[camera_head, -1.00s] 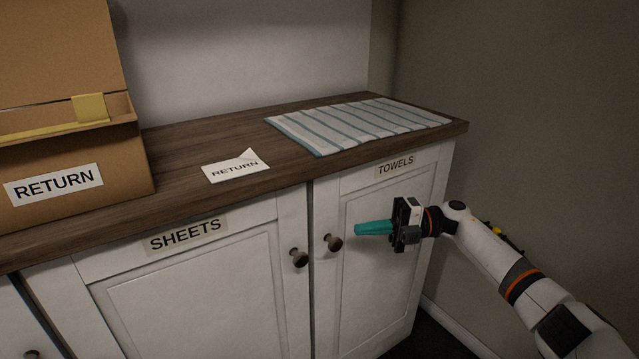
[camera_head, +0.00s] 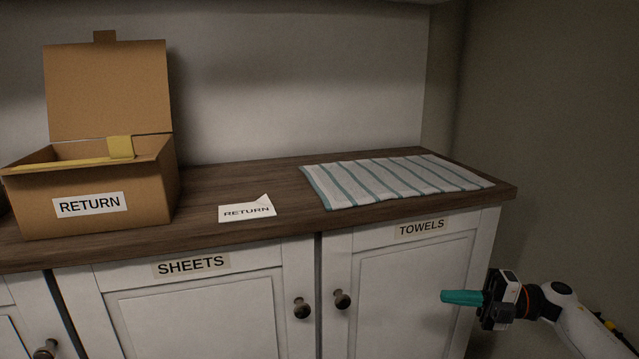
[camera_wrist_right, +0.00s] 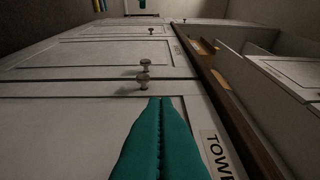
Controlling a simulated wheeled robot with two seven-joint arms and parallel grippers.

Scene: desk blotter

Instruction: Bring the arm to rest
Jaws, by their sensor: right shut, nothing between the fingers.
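My right gripper (camera_head: 446,297) has teal fingers that are shut with nothing between them. It is in front of the TOWELS cupboard door (camera_head: 405,285), to the right of that door's dark round knob (camera_head: 342,299) and apart from it. In the right wrist view the closed teal fingers (camera_wrist_right: 161,105) point along the cabinet fronts toward the knobs (camera_wrist_right: 143,80). The right arm comes in from the lower right. My left gripper is not in the head view.
An open cardboard box (camera_head: 150,205) labelled RETURN stands on the wooden counter (camera_head: 205,190). A RETURN paper label (camera_head: 247,209) and a striped towel (camera_head: 400,180) lie on the counter. The SHEETS door (camera_head: 200,315) is shut. A wall (camera_head: 560,150) stands at the right.

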